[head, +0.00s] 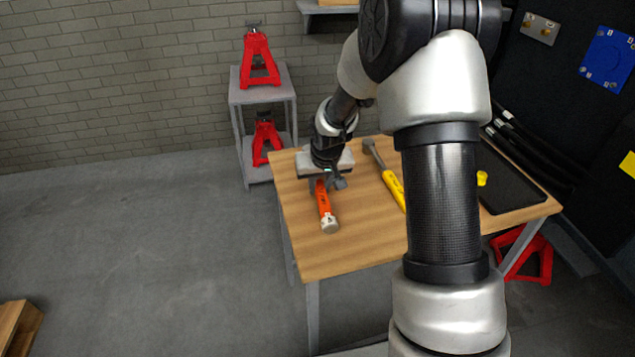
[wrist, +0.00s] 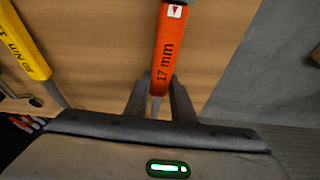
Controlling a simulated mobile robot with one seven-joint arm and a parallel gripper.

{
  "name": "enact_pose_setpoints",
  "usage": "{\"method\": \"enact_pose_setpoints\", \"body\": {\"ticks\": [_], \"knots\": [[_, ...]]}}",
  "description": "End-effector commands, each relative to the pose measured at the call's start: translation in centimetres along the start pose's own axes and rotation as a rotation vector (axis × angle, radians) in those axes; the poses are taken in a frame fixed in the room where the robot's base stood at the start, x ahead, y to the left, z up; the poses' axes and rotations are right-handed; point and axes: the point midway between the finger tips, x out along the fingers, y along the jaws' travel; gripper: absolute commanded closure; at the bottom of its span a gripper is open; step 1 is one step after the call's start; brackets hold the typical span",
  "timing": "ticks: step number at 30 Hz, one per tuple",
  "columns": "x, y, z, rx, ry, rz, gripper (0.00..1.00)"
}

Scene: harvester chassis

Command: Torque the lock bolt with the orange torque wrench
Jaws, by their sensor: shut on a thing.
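The orange torque wrench (head: 325,205) is at the left part of the wooden table, its grey end toward the table's front edge. In the wrist view the orange wrench (wrist: 171,50) shows "17 mm" lettering and runs between my fingers. My gripper (head: 325,184) is shut on this wrench; the fingers also show in the wrist view (wrist: 164,100). I cannot tell whether the wrench touches the table. The lock bolt cannot be made out in either view.
A yellow-handled tool (head: 393,188) lies on the wooden table (head: 340,255) right of the orange wrench. A black tray (head: 510,185) is at the table's right. Red jack stands (head: 259,60) are on a grey shelf (head: 270,95) behind. A dark panel with a blue plate (head: 607,59) stands at the right.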

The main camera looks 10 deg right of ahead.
Motion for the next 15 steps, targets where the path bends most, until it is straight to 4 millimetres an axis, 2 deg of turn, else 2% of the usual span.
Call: {"method": "enact_pose_setpoints", "body": {"ticks": [8,15], "knots": [[-0.6,0.0,-0.4,0.0,0.004,0.0,1.0],[-4.5,0.0,-2.1,0.0,0.007,0.0,1.0]]}}
